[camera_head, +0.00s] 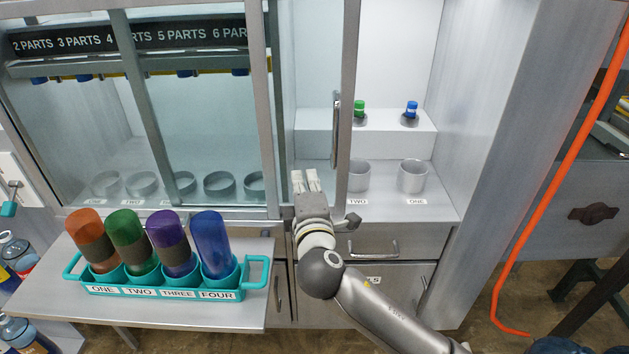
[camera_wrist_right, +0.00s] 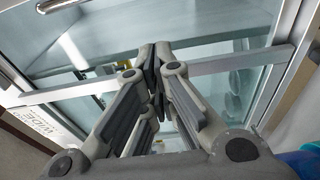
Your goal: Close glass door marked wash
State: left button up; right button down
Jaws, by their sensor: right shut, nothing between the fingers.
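A glass door with a grey metal frame (camera_head: 347,60) stands in front of the right-hand cabinet bay. Its edge bears a vertical handle (camera_head: 336,135). To the right of this edge the bay is uncovered, so the door is partly open. I cannot read a "wash" mark on it. My right gripper (camera_head: 305,181) is shut and empty, pointing up just left of and below the handle. Whether it touches the door I cannot tell. In the right wrist view the shut fingertips (camera_wrist_right: 153,65) lie before glass and a metal bar. My left gripper is out of view.
A teal rack (camera_head: 165,291) with orange, green, purple and blue bottles sits on the front-left ledge. Inside the right bay stand metal cups (camera_head: 412,176) and small green (camera_head: 359,107) and blue (camera_head: 411,109) capped items. An orange hose (camera_head: 560,185) hangs at right.

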jog(key=w+d+p, duration=0.3)
jog(key=w, duration=0.3)
jog(key=shift+w, duration=0.4)
jog(key=shift+a, duration=0.1)
jog(key=d+p, duration=0.1)
jog(key=d, duration=3.2)
jog(key=shift+d, duration=0.4)
jog(key=shift+r, duration=0.1)
